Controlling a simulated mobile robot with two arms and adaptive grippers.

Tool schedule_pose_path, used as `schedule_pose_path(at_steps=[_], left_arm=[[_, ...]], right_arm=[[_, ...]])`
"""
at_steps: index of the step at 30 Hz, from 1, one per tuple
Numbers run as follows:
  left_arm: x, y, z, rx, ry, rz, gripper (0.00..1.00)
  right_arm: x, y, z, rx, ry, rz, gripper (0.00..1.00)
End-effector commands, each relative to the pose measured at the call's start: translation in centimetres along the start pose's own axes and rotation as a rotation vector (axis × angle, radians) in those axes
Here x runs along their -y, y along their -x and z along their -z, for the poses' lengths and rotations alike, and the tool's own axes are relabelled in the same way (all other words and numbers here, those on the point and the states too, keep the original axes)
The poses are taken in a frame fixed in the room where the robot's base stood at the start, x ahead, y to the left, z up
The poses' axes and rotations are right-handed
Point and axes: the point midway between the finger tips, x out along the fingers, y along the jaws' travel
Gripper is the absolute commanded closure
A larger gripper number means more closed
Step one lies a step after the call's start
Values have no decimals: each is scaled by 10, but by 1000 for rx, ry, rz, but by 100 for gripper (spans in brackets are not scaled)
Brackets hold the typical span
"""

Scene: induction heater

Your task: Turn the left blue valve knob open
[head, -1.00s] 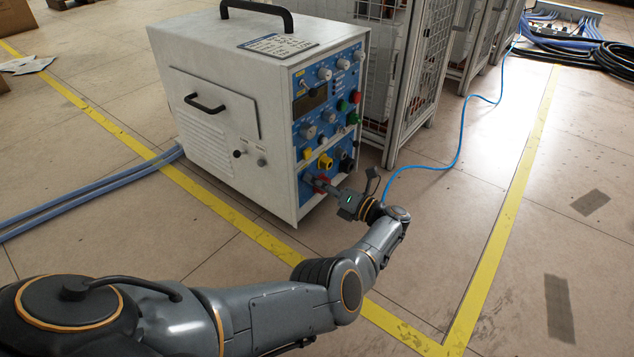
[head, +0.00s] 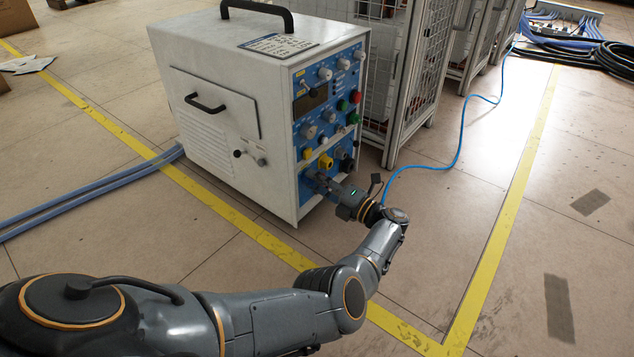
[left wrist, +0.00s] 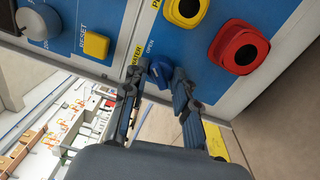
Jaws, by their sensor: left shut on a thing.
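The heater (head: 215,100) is a white box with a blue front panel facing right in the head view. My left gripper (head: 322,180) reaches the lower part of this panel and hides the blue knob there. In the left wrist view, the small blue valve knob (left wrist: 160,72) sits between the two fingers of my left gripper (left wrist: 155,88), which are shut on it. Labels reading WATER and OPEN are printed beside the knob. Which of the blue knobs this is, and its exact angle, I cannot tell. My right gripper is in neither view.
Near the knob are a red socket (left wrist: 240,48), a yellow socket (left wrist: 186,10) and a yellow RESET button (left wrist: 96,45). A mesh cabinet (head: 415,75) stands behind the heater. A blue cable (head: 460,140) lies on the floor.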

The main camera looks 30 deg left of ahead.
Motion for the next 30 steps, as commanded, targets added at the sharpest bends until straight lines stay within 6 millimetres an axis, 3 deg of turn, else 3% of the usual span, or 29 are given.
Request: schedule_pose_path(at_steps=[12, 13, 16, 25, 30], left_arm=[[-1, -3, -2, 4, -5, -2, 100], [-1, -3, -2, 4, -5, -3, 68], [-1, -2, -1, 4, -5, -2, 49], [0, 0, -1, 2, -5, -1, 49], [0, 18, -1, 5, -7, 1, 49]], right_arm=[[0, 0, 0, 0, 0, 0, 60], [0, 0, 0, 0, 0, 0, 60], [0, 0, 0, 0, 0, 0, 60], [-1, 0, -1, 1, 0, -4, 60], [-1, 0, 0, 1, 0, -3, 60]])
